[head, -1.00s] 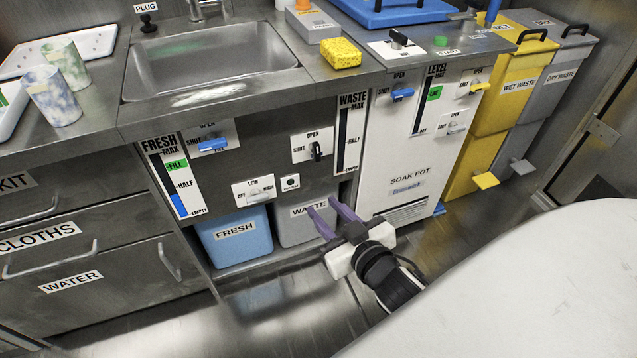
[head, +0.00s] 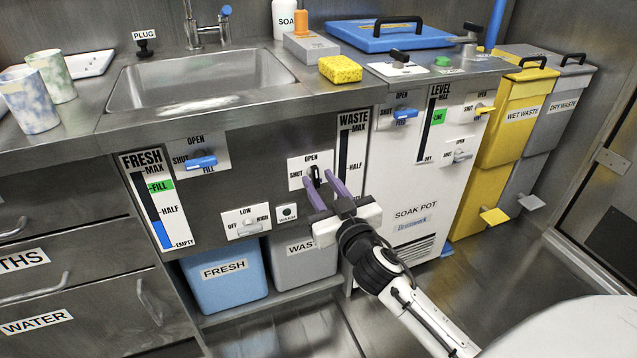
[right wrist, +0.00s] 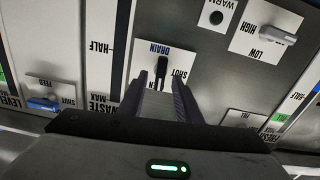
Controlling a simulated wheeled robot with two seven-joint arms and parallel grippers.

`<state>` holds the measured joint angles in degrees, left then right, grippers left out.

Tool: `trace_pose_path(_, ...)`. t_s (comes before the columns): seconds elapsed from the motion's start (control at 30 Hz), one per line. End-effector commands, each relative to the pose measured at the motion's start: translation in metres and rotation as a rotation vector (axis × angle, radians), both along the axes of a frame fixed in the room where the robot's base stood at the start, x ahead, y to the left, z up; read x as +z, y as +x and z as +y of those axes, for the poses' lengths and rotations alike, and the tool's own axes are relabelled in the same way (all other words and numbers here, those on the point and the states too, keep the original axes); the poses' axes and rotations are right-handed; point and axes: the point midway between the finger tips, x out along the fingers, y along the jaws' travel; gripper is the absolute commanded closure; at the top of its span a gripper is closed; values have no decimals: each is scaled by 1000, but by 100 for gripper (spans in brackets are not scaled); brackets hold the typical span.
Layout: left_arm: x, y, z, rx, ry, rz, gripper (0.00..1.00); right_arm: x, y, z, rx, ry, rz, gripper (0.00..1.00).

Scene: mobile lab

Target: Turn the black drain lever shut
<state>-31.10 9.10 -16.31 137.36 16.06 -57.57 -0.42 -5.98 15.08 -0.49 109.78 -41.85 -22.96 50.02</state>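The black drain lever (head: 316,175) is on a white plate (head: 297,163) marked OPEN above and SHUT to the left, under the sink counter. It stands roughly upright, not turned sideways toward SHUT. The lever (right wrist: 162,72) also shows upside down in the right wrist view, with DRAIN and SHUT lettering beside it. My right gripper (head: 326,189) has its two purple fingers spread at the plate, one on each side of the lever. In the right wrist view the gripper (right wrist: 158,92) has a gap around the lever; contact is not visible. My left gripper is not in view.
A blue fill lever (head: 201,162) is up left, and a grey low/high knob (head: 249,229) is below left. The soak pot cabinet (head: 408,180) with a blue feed lever (head: 400,113) stands at right. The counter edge (head: 240,110) overhangs the panel. Fresh (head: 224,280) and waste bins sit below.

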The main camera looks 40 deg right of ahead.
Motion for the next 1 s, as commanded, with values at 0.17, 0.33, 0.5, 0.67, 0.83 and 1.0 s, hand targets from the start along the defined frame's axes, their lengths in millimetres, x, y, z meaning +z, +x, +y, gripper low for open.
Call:
trace_pose_path(0.17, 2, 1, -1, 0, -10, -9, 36, 0, 14, -3, 0, 0, 1, 69)
trace_pose_path(0.33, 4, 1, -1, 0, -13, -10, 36, 0, 15, -4, 0, 1, 2, 69)
trace_pose_path(0.5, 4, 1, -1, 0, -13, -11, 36, 0, 15, -4, 0, 1, 2, 77)
trace_pose_path(0.67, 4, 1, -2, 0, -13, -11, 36, -1, 15, -4, 0, 1, 2, 100)
trace_pose_path(0.83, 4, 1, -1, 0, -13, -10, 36, 0, 15, -3, 0, -4, 3, 100)
trace_pose_path(1.0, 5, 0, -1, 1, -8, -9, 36, 0, 15, -3, 0, -44, 13, 100)
